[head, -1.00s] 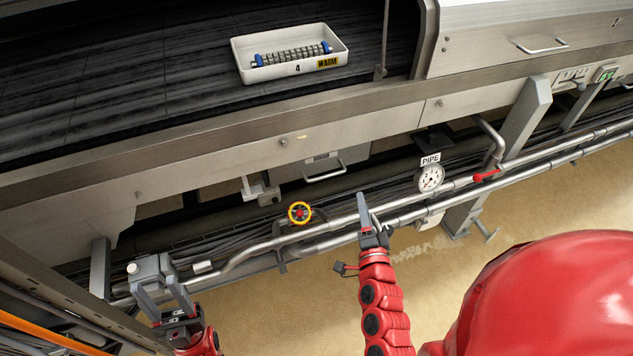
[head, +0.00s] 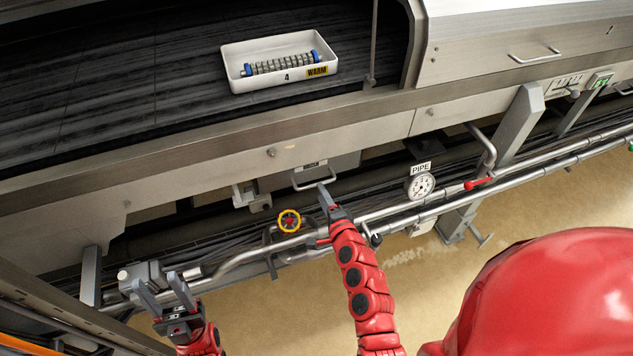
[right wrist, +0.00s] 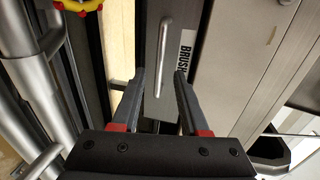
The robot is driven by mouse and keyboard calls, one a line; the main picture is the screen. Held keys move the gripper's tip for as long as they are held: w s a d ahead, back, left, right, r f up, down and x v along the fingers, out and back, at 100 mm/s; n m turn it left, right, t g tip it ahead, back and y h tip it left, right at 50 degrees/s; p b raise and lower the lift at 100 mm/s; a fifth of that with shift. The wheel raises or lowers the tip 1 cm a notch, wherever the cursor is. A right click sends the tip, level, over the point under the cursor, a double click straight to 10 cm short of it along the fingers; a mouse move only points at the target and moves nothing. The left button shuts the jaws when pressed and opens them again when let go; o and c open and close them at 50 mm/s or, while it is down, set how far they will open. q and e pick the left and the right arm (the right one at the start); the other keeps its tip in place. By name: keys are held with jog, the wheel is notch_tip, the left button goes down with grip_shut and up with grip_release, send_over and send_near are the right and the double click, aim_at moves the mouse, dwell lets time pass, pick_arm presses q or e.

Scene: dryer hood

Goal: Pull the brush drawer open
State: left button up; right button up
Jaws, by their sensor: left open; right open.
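The brush drawer (head: 303,171) is a grey metal box under the conveyor frame, with a small label and a silver bar handle (head: 313,181). In the right wrist view the drawer front (right wrist: 178,75) shows part of a label reading "BRUSH", and the bar handle (right wrist: 163,60) runs lengthwise ahead of the jaws. My right gripper (head: 325,190) is open just in front of the handle. In the right wrist view its two fingers (right wrist: 158,85) spread to either side of the handle's line. I cannot tell whether they touch it. My left gripper (head: 160,286) is open and empty at lower left.
A white tray (head: 235,62) with a roller brush sits on the belt above. The tan floor (head: 280,310) is clear.

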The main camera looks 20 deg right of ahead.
jog(key=w, duration=0.2)
jog(key=w+f, duration=0.1)
jog(key=w, duration=0.2)
jog(key=shift+w+f, duration=0.1)
jog(key=shift+w, duration=0.25)
grip_shut()
dwell(1.2)
